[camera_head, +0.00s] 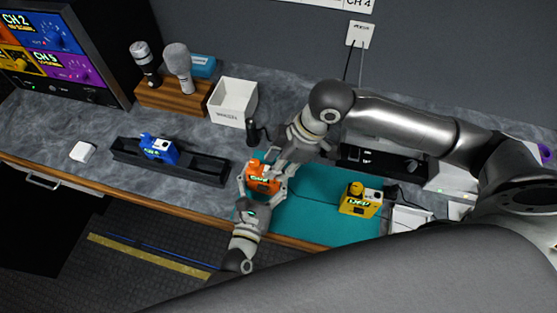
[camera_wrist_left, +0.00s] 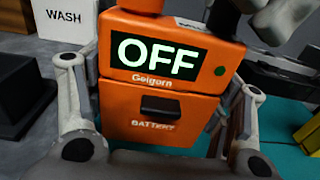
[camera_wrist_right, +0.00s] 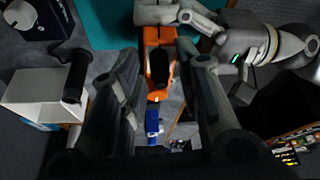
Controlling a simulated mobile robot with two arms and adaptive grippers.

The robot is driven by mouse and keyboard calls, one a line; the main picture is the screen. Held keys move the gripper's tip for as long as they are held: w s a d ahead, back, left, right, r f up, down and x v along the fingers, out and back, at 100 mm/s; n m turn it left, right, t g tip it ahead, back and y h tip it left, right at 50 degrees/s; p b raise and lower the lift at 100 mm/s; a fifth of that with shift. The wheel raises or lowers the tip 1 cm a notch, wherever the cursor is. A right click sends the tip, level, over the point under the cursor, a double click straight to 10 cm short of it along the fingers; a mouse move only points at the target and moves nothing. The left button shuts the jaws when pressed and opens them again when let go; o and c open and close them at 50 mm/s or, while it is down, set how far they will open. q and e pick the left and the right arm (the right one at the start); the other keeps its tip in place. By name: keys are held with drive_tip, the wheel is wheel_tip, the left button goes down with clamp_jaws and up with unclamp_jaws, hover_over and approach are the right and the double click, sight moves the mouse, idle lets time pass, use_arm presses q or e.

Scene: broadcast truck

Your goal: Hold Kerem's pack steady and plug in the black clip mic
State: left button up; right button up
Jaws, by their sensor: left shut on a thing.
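An orange pack (camera_head: 262,179) is on the front of the teal mat. My right gripper (camera_wrist_right: 160,90) is just above the pack, fingers apart on either side of a black piece (camera_wrist_right: 160,68) at the pack's top. I cannot tell whether that piece is the black clip mic or part of the pack. The fingers do not visibly touch it.
A blue pack (camera_head: 160,148) sits in a black tray (camera_head: 206,174) at left. A yellow pack (camera_head: 360,204) stands on the mat (camera_head: 306,214) at right. A white WASH bin (camera_head: 233,104), a small black upright item (camera_head: 252,132) and microphones on a wooden block (camera_head: 172,97) stand behind.

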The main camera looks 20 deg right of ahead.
drive_tip(key=shift+o, duration=0.2)
drive_tip(key=v, duration=1.2)
use_arm(q)
drive_tip(key=o, duration=1.2)
drive_tip(key=shift+o, duration=0.2)
